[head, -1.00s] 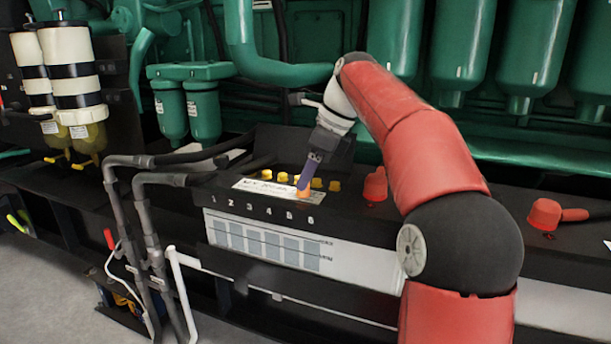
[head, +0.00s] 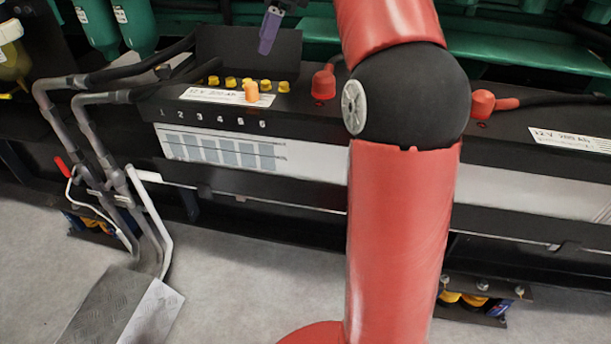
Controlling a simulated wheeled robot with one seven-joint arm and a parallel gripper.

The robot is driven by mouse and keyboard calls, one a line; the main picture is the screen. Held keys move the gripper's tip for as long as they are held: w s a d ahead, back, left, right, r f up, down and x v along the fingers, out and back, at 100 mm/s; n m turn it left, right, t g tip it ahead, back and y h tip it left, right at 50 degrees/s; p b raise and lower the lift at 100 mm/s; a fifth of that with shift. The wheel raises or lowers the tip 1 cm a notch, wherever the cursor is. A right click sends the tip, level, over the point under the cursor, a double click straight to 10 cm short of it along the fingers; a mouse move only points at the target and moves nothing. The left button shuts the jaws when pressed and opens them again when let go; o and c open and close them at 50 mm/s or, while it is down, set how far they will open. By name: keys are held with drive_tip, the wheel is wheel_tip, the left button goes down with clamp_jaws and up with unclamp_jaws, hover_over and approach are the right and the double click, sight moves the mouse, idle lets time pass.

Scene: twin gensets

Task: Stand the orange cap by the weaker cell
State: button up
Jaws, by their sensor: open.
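The orange cap (head: 250,91) stands on the black top of the battery, on the near side of the row of yellow cell caps (head: 231,83). In the picture it is above the printed numbers 5 and 6, over part of the white label. My gripper (head: 266,48) is at the top of the view, above and apart from the cap. Its purple finger points down and nothing shows in it. The rest of the gripper is cut off or hidden. The battery front (head: 305,160) carries a printed bar chart (head: 225,150) below the numbers; its bar heights are hard to read.
Red terminal covers (head: 323,82) stand right of the yellow caps, with another (head: 483,103) further right. Grey pipes (head: 85,130) stand at the left. Green engine parts are behind. My red arm crosses the right middle.

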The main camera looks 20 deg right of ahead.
drive_tip(key=s+a+f+n+t+h, duration=0.1)
drive_tip(key=s+f+n+h, duration=0.1)
drive_tip(key=s+f+n, duration=0.9)
drive_tip(key=s+a+f+n+t+h, duration=0.1)
drive_tip(key=s+a+f+n+t, duration=0.1)
drive_tip(key=s+f+n, duration=0.8)
drive_tip(key=s, duration=0.4)
drive_tip(key=shift+s+a+f+n+h, duration=0.2)
drive_tip(key=shift+a+f+n+h, duration=0.1)
drive_tip(key=shift+f+n+h, duration=0.1)
wheel_tip(320, 180, up, 2)
drive_tip(key=shift+r+p, duration=0.15)
drive_tip(key=shift+p, duration=1.05)
